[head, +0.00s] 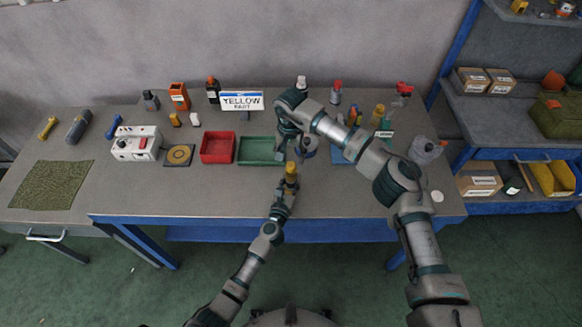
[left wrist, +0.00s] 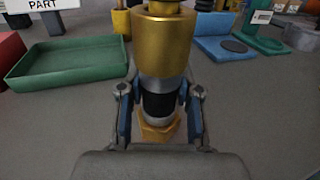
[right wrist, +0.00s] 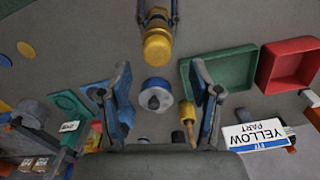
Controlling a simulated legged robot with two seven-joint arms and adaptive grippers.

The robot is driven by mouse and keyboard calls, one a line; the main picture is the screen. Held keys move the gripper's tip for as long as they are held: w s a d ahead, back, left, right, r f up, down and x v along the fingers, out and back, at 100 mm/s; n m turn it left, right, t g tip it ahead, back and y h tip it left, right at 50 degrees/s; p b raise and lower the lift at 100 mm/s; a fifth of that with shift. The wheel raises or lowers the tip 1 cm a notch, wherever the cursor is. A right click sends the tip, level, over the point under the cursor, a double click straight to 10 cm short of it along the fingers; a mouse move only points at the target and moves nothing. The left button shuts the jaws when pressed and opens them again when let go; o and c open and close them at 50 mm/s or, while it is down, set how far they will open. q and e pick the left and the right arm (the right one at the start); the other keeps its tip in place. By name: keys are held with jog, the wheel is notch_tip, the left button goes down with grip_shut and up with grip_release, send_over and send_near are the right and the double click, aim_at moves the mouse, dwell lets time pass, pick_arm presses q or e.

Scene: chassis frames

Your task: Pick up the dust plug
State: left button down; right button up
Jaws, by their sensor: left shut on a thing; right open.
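A gold fitting with a black and silver middle (left wrist: 163,45) is held upright by my left gripper (left wrist: 160,105), whose fingers are closed on its dark middle. It also shows in the head view (head: 291,172) above the table's front edge, and in the right wrist view (right wrist: 158,48). My right gripper (right wrist: 163,95) is open and empty, pointing down just behind the fitting. A round blue and white piece with a dark grey knob (right wrist: 155,94) shows between its fingers, lower down. I cannot tell for sure which piece is the dust plug.
A green tray (head: 262,163) and a red tray (head: 217,161) stand left of my right gripper. A "YELLOW PART" sign (head: 242,100) and several bottles are behind. A blue pad (head: 350,156) lies right. The table front is mostly clear.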

aim_at(291, 164)
jog(key=f, duration=0.5)
jog(key=shift+s+d, duration=0.15)
jog(key=shift+s, duration=0.05)
jog(key=c, duration=1)
